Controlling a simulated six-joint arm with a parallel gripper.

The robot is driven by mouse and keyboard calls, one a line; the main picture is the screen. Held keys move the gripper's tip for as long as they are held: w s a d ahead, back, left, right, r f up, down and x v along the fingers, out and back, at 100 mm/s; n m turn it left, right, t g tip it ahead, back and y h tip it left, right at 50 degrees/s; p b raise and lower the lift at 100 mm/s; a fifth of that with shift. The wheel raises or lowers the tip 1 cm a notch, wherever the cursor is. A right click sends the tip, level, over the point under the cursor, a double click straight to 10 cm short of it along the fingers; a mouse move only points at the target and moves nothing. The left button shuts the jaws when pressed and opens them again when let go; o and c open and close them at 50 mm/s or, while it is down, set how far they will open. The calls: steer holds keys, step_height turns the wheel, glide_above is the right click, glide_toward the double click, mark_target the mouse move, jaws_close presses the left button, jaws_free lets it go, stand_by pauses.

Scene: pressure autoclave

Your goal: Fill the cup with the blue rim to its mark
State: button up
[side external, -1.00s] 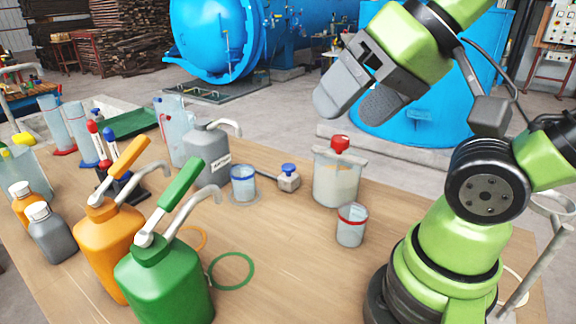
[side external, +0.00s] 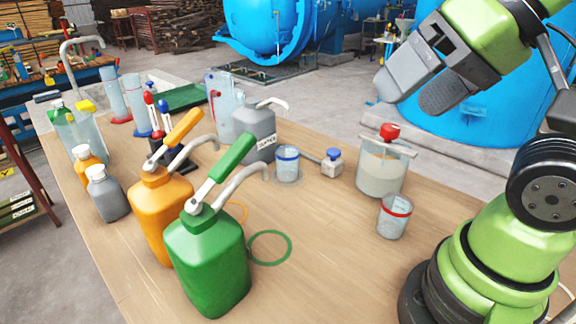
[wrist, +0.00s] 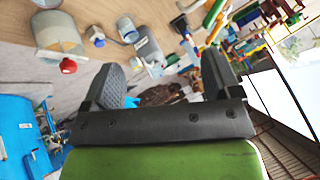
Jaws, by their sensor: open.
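The cup with the blue rim (side external: 287,164) stands upright on the wooden table, beside the grey jug with a spout (side external: 252,132). A small valve with a blue knob (side external: 332,161) sits to its right, on a thin pipe that runs toward the cup. The cup also shows in the wrist view (wrist: 127,28), where its level and mark are too small to read. My gripper (side external: 407,101) is open and empty, raised well above the table at the upper right. Its two fingers (wrist: 165,80) show spread apart in the wrist view.
Orange (side external: 160,208) and green (side external: 206,258) pump jugs stand at front left. A green ring (side external: 270,247) lies on the table. The front middle is clear.

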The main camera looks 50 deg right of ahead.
stand_by(0.4)
steer(key=shift+w+r, duration=0.15)
steer(key=shift+w, duration=0.1)
steer(key=c, duration=0.7)
steer(key=shift+w+d+r+g, duration=0.25)
steer(key=shift+w+r, duration=0.1)
steer(key=shift+w, duration=0.25)
steer(key=shift+w+d+r+g, duration=0.15)
steer(key=shift+w+d+r, duration=0.15)
steer(key=shift+w, duration=0.3)
steer(key=c, duration=0.7)
steer(key=shift+n+g+h, duration=0.5)
steer(key=w, duration=0.1)
steer(key=w+d, duration=0.1)
steer(key=w+r, duration=0.1)
steer(key=w, duration=0.1)
steer(key=shift+d, duration=0.35)
jaws_close()
steer(key=w+d+f+n+g, duration=0.1)
steer(key=w+d+g, duration=0.1)
steer(key=w+d, duration=0.55)
steer(key=w+d+f+n+g+h, duration=0.1)
steer(key=w+d+f+n+g, duration=0.1)
steer(key=w+d+f, duration=0.6)
steer(key=d+f+g, duration=0.1)
steer(key=d+f, duration=0.2)
steer(key=f, duration=0.1)
steer(key=shift+w+d, duration=0.2)
steer(key=shift+w, duration=0.1)
